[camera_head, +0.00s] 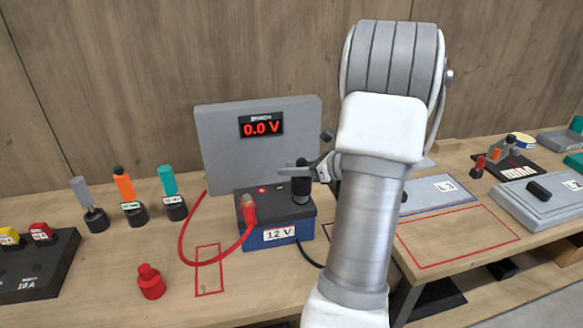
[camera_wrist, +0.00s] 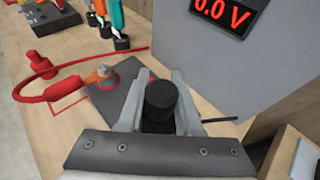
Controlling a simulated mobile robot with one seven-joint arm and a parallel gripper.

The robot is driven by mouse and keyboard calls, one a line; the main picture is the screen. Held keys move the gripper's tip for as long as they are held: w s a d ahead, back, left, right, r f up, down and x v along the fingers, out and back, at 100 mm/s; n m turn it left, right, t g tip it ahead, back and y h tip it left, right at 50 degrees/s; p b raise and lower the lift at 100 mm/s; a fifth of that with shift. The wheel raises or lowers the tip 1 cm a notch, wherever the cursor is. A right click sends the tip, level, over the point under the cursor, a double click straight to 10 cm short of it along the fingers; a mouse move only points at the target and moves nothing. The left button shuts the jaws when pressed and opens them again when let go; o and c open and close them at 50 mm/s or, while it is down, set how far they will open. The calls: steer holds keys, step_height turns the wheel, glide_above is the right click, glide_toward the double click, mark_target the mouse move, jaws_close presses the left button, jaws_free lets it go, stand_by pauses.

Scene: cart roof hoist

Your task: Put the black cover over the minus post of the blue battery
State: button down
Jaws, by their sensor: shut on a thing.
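The blue battery (camera_head: 281,236) with a "12 V" label stands on the bench, its dark top facing up. It also shows in the wrist view (camera_wrist: 104,92). The black cover (camera_head: 302,187) is upright at the right part of the battery top. My gripper (camera_head: 301,172) is shut on it, one finger on each side, as the wrist view shows (camera_wrist: 158,97). The minus post is hidden under or behind the cover. I cannot tell whether the cover's lower rim touches the battery top. The plus post carries a red cable clamp (camera_head: 249,209).
A grey panel (camera_head: 225,150) reading 0.0 V stands close behind the battery. A red cable loops left of the battery. Several handled tools (camera_head: 126,190) stand at the left.

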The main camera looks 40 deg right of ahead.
steer(key=shift+f+b, duration=0.95)
steer(key=shift+f, duration=0.35)
steer(key=c, duration=0.5)
jaws_free()
steer(key=shift+s, duration=0.1)
steer(key=v, duration=1.7)
steer(key=shift+p, duration=0.3)
steer(key=shift+r, duration=0.1)
